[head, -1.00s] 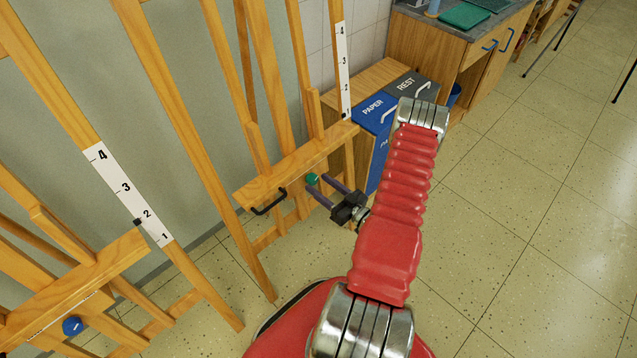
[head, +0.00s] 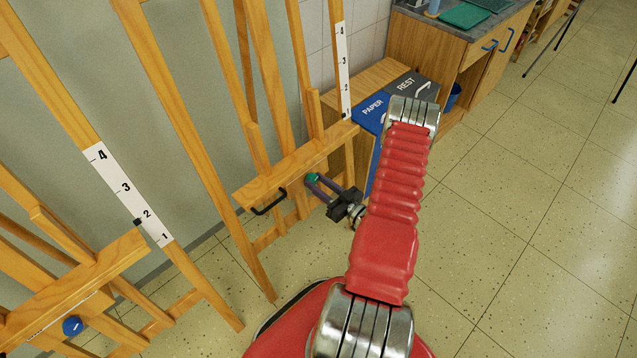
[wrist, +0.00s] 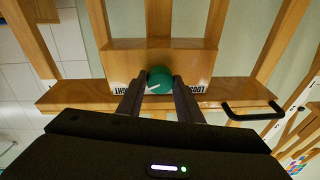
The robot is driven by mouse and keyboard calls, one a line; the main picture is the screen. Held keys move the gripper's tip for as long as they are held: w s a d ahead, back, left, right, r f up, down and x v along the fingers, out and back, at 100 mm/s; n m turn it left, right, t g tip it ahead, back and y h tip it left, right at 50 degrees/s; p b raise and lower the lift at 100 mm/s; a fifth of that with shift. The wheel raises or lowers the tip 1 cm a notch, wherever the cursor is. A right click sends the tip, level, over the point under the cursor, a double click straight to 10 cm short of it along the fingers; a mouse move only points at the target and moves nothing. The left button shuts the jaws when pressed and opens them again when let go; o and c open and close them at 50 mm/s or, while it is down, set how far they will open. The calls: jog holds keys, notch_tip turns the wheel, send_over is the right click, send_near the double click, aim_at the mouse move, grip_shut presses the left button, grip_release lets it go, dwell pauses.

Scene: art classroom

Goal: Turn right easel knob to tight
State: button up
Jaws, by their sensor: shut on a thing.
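The right easel (head: 283,165) is wooden, with a green round knob (head: 314,178) below its ledge. In the wrist view the green knob (wrist: 160,82) sits between the fingertips of my gripper (wrist: 158,86), which is shut on it. A white pointer mark on the knob aims to the lower left, towards the partly covered, upside-down TIGHT label (wrist: 129,90). The LOOSE label (wrist: 198,86) is on the right side. In the head view my gripper (head: 318,184) reaches the knob from the lower right; its fingers partly hide the knob.
A black handle (head: 268,204) sticks out beside the knob. The left easel (head: 75,290) has a blue knob (head: 73,326). A blue PAPER bin (head: 372,112) and a grey REST bin (head: 414,88) stand behind my arm. The floor at the right is clear.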

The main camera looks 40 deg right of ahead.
jog(key=shift+c, duration=0.9)
jog(key=shift+n, duration=0.6)
jog(key=o, duration=1)
jog(key=shift+o, duration=0.2)
jog(key=shift+s+d, duration=0.1)
jog(key=shift+s, duration=0.05)
jog(key=s+d, duration=0.1)
jog(key=s, duration=1.2)
jog(key=shift+s, duration=0.25)
jog(key=shift+f, duration=0.1)
